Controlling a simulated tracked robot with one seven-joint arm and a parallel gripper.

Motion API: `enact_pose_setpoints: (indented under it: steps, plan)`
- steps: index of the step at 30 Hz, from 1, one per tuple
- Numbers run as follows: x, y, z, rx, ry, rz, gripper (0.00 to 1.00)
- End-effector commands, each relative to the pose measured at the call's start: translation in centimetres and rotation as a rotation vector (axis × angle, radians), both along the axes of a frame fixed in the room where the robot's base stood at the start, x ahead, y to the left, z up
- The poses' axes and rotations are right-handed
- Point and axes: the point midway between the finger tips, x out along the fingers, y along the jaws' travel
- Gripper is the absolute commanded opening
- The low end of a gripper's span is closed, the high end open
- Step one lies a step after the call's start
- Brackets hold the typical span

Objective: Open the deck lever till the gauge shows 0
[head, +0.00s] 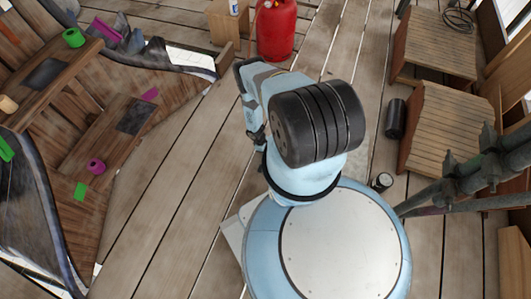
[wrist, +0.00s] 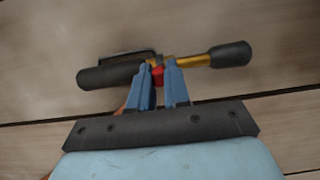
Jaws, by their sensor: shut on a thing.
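The deck lever (wrist: 195,61) shows in the wrist view, with a brass-coloured rod, a black knob at its right end and a dark cylindrical part at its left. It lies across the picture above pale planks. My gripper (wrist: 158,70) has its two blue fingers at the middle of the lever, closed on it. A small red part shows between the fingertips. My fingers hide some of the rod. In the head view my arm covers the gripper, and I cannot make out the lever there. I see no gauge in either view.
A red gas cylinder (head: 277,30) and a wooden box (head: 229,24) stand at the top. A broken wooden hull part (head: 135,130) with green and magenta pieces fills the left. Wooden crates (head: 438,125), a black cylinder (head: 396,118) and metal poles (head: 480,180) are at right.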

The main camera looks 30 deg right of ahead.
Motion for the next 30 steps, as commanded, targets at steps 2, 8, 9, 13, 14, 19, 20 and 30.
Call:
enact_pose_setpoints:
  steps: [2, 8, 9, 13, 14, 19, 20, 30]
  plan:
    - [0.0, 0.0, 0.0, 0.0, -0.001, -0.001, 0.0]
    - [0.0, 0.0, 0.0, 0.0, -0.001, -0.001, 0.24]
    - [0.0, 0.0, 0.0, 0.0, -0.001, -0.001, 0.28]
    - [0.0, 0.0, 0.0, 0.001, -0.001, 0.0, 0.38]
    - [0.0, 0.0, 0.0, 0.001, 0.0, 0.0, 0.38]
    - [0.0, 0.0, 0.0, 0.001, 0.001, 0.0, 0.38]
    - [0.0, 0.0, 0.1, 0.0, 0.0, 0.0, 0.38]
    - [0.8, 0.5, 3.1, 0.001, -0.001, 0.0, 0.38]
